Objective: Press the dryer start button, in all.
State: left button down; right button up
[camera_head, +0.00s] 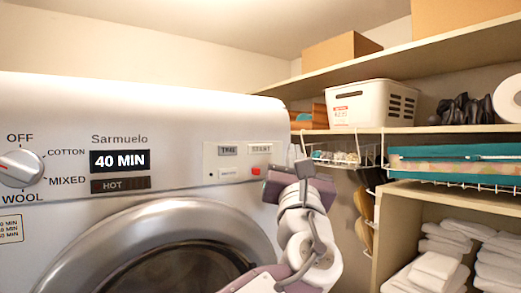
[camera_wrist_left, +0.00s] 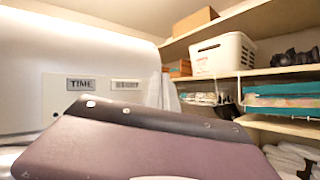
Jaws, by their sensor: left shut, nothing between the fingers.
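The dryer (camera_head: 60,110) fills the left of the head view. Its control panel has a TIME label (camera_head: 228,151) and a START label (camera_head: 260,149). Under START sits a small red button (camera_head: 255,171), and under TIME a small pale button (camera_head: 227,173). My left gripper (camera_head: 271,183) is shut and empty, just right of and below the red button. I cannot tell whether it touches the panel. In the left wrist view the TIME label (camera_wrist_left: 81,85) and START label (camera_wrist_left: 126,84) show, but my purple gripper body covers the red button. My right gripper is out of view.
The dial (camera_head: 20,169) points toward the OFF side, and the display (camera_head: 120,160) reads 40 MIN. The round door (camera_head: 190,225) is below. Shelves on the right hold a white basket (camera_head: 372,103), a teal folded item (camera_head: 455,158) and white towels (camera_head: 437,266).

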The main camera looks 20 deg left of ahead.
pick_arm(q)
send_near(265, 145)
jog(key=w+d+r, duration=0.1)
jog(key=w+r, duration=0.2)
jog(key=shift+w+a+b, duration=0.4)
jog(key=shift+w, duration=0.25)
jog(key=shift+a, duration=0.1)
dwell(1.5)
jog(key=shift+w+a, duration=0.25)
jog(key=shift+w+a, duration=0.25)
jog(key=shift+a, duration=0.1)
dwell(0.8)
jog(key=shift+s+d, duration=0.1)
jog(key=shift+d, duration=0.05)
jog(key=shift+s+d+b, duration=0.3)
jog(key=shift+s+d, duration=0.15)
jog(key=shift+d, duration=0.05)
jog(key=shift+d, duration=0.15)
